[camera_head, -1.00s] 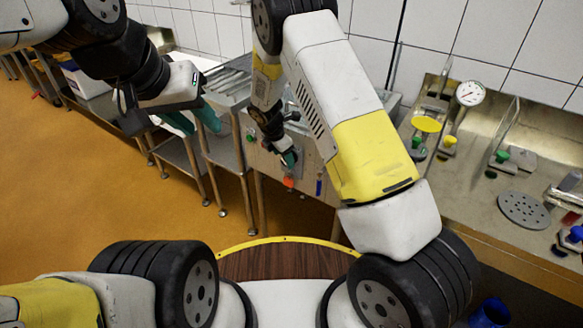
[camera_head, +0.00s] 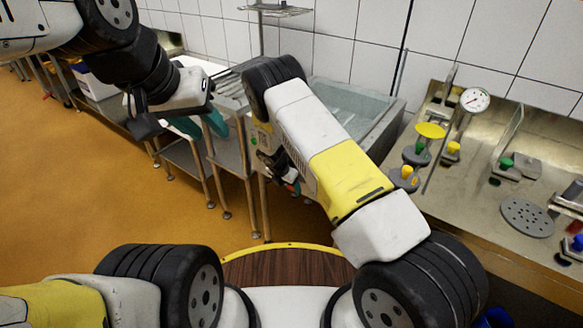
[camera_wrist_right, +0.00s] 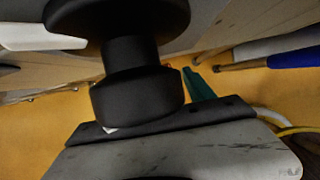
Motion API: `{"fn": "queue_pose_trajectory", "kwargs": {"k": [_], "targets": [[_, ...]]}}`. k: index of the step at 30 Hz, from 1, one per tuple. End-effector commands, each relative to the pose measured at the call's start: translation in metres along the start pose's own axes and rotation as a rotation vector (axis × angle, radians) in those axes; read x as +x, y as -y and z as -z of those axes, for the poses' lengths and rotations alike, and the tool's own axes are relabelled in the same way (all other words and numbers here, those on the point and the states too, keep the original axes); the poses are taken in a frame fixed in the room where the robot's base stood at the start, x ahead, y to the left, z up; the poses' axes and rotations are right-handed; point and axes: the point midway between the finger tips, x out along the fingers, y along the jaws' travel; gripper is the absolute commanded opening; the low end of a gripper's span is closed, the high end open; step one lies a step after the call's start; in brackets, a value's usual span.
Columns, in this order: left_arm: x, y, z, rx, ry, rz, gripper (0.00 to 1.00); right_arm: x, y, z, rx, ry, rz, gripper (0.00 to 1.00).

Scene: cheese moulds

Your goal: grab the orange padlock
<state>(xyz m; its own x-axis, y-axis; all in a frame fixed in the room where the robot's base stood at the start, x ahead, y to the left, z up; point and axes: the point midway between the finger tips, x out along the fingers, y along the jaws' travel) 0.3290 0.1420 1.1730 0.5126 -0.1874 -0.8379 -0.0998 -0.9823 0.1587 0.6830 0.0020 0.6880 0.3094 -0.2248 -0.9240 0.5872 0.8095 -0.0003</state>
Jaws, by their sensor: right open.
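My right gripper (camera_head: 291,186) is mostly hidden behind that forearm, low in front of the metal bench front. It is open, and in the right wrist view one teal finger (camera_wrist_right: 200,86) shows behind a dark round part. My left gripper (camera_head: 204,128) hangs at the upper left with its teal fingers apart and nothing between them.
A steel counter (camera_head: 465,185) at the right holds a dial gauge (camera_head: 475,100), a yellow-topped knob (camera_head: 430,131) and a perforated disc (camera_head: 526,217). A sink basin (camera_head: 350,105) lies behind my right arm. A blue handle (camera_wrist_right: 295,57) shows in the right wrist view. The orange floor at left is clear.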

Motion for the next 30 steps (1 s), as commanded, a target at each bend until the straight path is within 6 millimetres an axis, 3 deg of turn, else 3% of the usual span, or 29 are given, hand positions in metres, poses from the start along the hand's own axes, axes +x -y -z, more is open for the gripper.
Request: {"fn": "queue_pose_trajectory", "kwargs": {"k": [7,16,30], "targets": [[0.0,0.0,0.0,0.0,0.0,0.0,0.36,0.001,0.0,0.0,0.001,0.0,0.0,0.6],[0.0,0.0,0.0,0.0,0.0,0.0,0.36,0.001,0.0,0.0,0.001,0.0,0.0,0.01],[0.0,0.0,0.0,0.0,0.0,0.0,0.36,-0.009,-0.003,-0.002,0.003,0.001,0.0,0.0]]}}
